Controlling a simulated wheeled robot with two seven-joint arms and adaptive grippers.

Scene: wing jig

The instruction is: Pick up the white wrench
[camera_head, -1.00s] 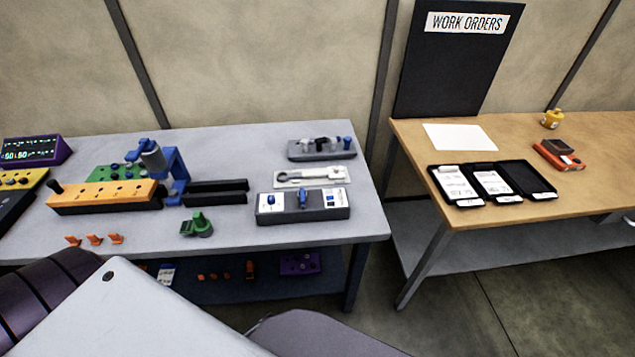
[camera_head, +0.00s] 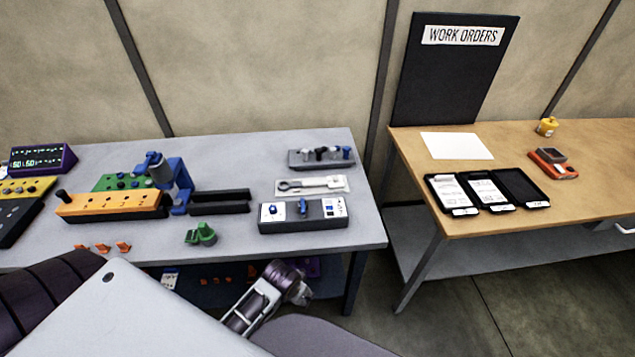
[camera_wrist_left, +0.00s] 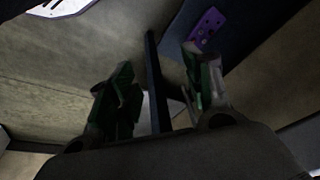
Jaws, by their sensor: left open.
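The white wrench (camera_head: 312,185) lies flat in a shallow white tray (camera_head: 343,184) on the grey bench, its ring end to the left. It sits between a grey-and-white switch box in front and a dark grey rack behind. My left gripper (camera_wrist_left: 158,85) shows in the left wrist view with its two greenish fingers apart and nothing held between them. In the head view, part of my arm, silver and purple, is low in front of the bench's front edge, well below the wrench. The wrench is not recognisable in the left wrist view. My right gripper is not in view.
The switch box (camera_head: 325,223) and the rack (camera_head: 308,164) closely flank the tray. A green part (camera_head: 201,235), an orange jig block (camera_head: 112,204) and black rails (camera_head: 220,197) lie left. A purple part (camera_wrist_left: 207,28) is on the lower shelf. A wooden table (camera_head: 410,145) stands right.

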